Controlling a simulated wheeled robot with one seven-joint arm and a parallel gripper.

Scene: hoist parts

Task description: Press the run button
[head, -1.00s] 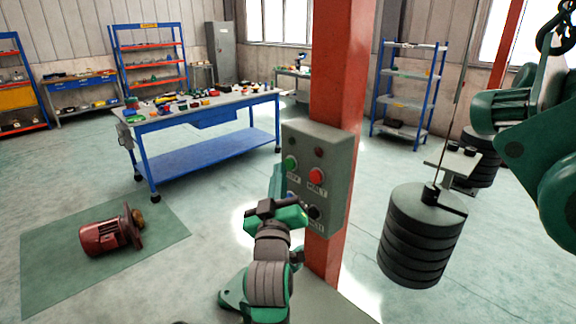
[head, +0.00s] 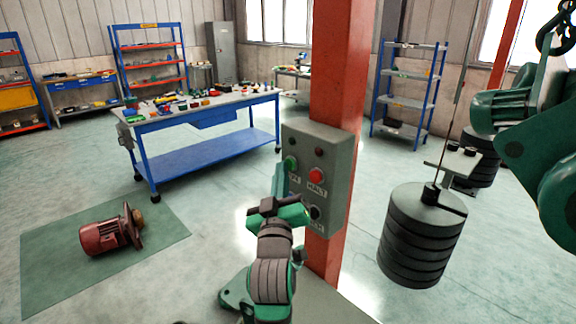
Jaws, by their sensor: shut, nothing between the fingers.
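A grey control box (head: 333,160) is mounted on the red post. A green button (head: 291,163) sits at its upper left, and a red button (head: 316,175) labelled HALT is to the right of it. A black knob or button (head: 314,212) is lower down. The label under the green button is partly covered and I cannot read it. My gripper (head: 281,172) is shut and empty, pointing up in front of the box's left side, with its tip close to the green button. I cannot tell whether they touch. The box's lower left is hidden behind it.
The red post (head: 339,60) stands right behind the box. A stack of dark weights (head: 420,235) hangs to the right. A red motor (head: 108,235) lies on a green mat (head: 50,270) at left. A blue workbench (head: 210,155) stands behind; the floor between is clear.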

